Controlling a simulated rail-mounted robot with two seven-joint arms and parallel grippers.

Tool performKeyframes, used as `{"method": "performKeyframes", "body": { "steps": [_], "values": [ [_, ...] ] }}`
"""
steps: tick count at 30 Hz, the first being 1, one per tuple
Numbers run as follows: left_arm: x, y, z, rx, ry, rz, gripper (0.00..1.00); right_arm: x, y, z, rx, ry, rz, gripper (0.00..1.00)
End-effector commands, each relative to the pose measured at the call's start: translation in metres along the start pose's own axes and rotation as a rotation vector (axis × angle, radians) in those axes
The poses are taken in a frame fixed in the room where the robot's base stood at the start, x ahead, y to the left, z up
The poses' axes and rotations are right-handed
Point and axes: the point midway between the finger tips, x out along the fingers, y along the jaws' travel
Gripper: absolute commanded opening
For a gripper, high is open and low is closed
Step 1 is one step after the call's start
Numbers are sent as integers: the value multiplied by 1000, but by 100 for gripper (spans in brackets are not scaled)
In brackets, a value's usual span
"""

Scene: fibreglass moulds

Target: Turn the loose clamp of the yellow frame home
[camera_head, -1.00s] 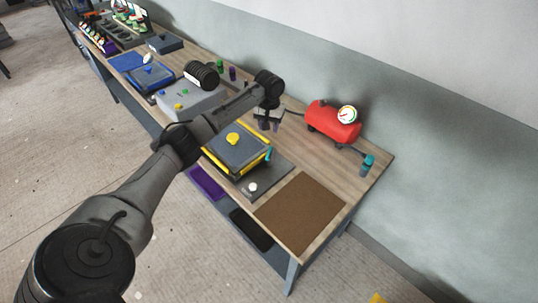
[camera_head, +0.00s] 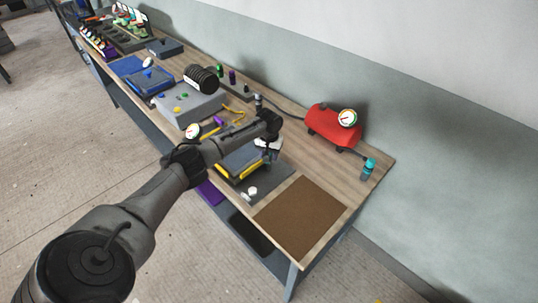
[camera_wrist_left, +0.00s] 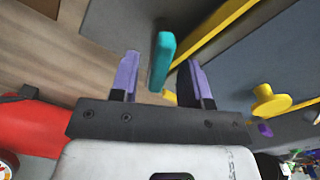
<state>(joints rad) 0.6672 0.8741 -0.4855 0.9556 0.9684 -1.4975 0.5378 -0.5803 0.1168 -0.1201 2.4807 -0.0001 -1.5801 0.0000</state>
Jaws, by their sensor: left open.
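The yellow frame (camera_head: 222,171) sits on a dark plate on the bench, partly covered by my left arm in the head view. In the left wrist view its yellow bar (camera_wrist_left: 222,27) runs diagonally, with a yellow knob (camera_wrist_left: 271,102) at right. A teal clamp lever (camera_wrist_left: 162,60) shows between the purple fingers of my left gripper (camera_wrist_left: 160,75). The gripper is open, with a gap visible on both sides of the lever. In the head view the left gripper (camera_head: 267,152) is at the frame's right-hand side and hides the lever. My right gripper is not in view.
A red tank with a gauge (camera_head: 333,127) stands behind, toward the wall, with a teal-capped bottle (camera_head: 368,169) beside it. A brown mat (camera_head: 300,216) lies clear at the near end. A grey box (camera_head: 190,103) stands beyond my forearm.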

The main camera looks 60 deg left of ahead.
Motion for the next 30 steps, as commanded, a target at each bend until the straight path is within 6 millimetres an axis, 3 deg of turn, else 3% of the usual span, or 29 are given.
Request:
{"method": "performKeyframes", "body": {
  "steps": [9, 22, 30],
  "values": [
    [2, 0, 0, 0, 0, 0, 43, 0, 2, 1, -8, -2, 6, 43],
    [1, 0, 0, 0, 0, 0, 1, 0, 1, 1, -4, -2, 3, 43],
    [0, 0, 0, -14, -1, 0, 0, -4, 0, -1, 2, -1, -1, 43]
  ]
}}
